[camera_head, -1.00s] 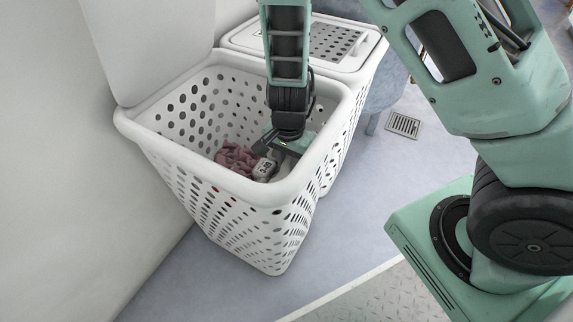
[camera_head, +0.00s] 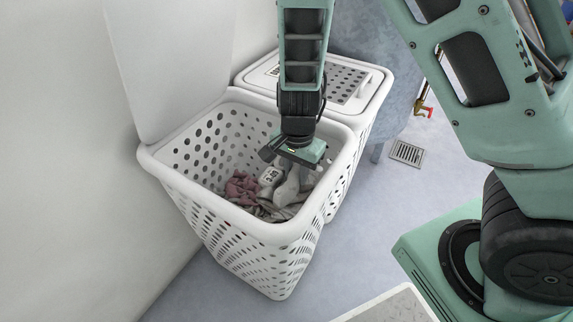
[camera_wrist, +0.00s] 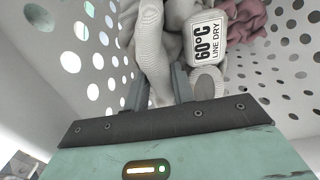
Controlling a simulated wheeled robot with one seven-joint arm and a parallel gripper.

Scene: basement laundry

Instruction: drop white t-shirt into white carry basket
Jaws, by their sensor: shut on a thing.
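My gripper (camera_head: 290,163) points down inside the open white perforated hamper (camera_head: 270,234). Its fingers (camera_wrist: 160,86) are shut on a white ribbed cloth, which looks like the white t-shirt (camera_wrist: 152,45). The cloth hangs from the fingers in the head view (camera_head: 289,188), and its lower part reaches the laundry below. I cannot identify a separate white carry basket.
A dusky pink cloth (camera_head: 241,187) and greyish cloth lie in the hamper. Its lid (camera_head: 170,60) stands open at the left, near the wall. A second white hamper with a closed lid (camera_head: 345,82) stands behind it. A floor drain (camera_head: 407,153) lies on clear floor to the right.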

